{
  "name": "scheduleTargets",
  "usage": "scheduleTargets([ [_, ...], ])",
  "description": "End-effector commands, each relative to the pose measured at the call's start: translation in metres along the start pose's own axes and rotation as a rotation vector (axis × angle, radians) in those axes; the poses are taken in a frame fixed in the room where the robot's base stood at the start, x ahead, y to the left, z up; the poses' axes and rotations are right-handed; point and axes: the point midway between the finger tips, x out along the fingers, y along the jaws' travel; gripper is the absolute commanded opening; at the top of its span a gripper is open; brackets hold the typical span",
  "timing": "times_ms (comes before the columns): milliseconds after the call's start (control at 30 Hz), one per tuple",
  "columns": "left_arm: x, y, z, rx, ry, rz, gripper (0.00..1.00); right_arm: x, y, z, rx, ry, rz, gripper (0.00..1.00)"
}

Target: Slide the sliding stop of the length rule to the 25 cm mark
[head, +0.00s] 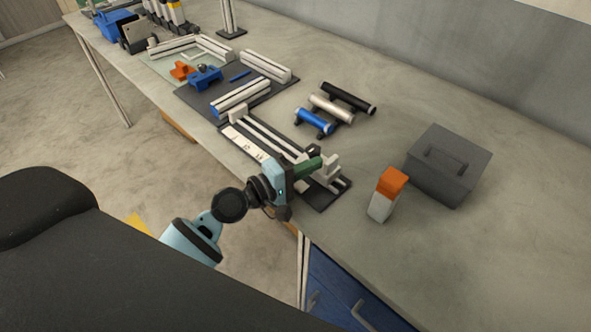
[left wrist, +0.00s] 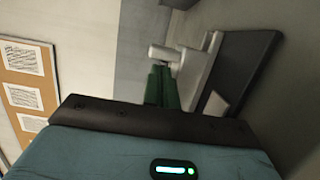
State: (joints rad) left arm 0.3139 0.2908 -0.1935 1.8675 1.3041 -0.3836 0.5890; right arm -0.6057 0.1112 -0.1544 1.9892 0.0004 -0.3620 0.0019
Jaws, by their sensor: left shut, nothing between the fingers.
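The length rule lies along the table's front edge: a dark base with pale rails and a white scale strip (head: 243,143). A pale upright block, seemingly the sliding stop (head: 331,166), stands near its right end. In the left wrist view, the pale block (left wrist: 198,70) has a round pale knob (left wrist: 164,52) beside it. My left gripper (head: 318,162) has green fingers, shut and empty, beside the block on its left side. The fingertips (left wrist: 162,70) appear close to the knob; contact cannot be told. The scale's numbers are too small to read. My right gripper is out of view.
An orange-topped pale box (head: 385,195) and a grey lidded box (head: 449,165) stand right of the rule. Blue, silver and black cylinders (head: 331,109) lie behind it. A dark mat with pale rails and a blue tool (head: 205,77) is farther left.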

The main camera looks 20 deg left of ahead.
Motion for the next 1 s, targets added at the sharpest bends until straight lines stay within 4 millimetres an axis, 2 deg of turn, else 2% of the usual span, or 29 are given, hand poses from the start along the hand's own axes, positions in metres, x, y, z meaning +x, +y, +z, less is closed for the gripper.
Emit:
scheduleTargets([
  [133,0.0052,0.0001,0.0003,0.001,-0.001,0.0,0.0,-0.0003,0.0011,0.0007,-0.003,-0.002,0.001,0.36],
  [1000,0.0069,-0.0002,0.0081,0.0,0.0,0.0,0.0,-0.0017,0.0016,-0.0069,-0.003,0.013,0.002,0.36],
])
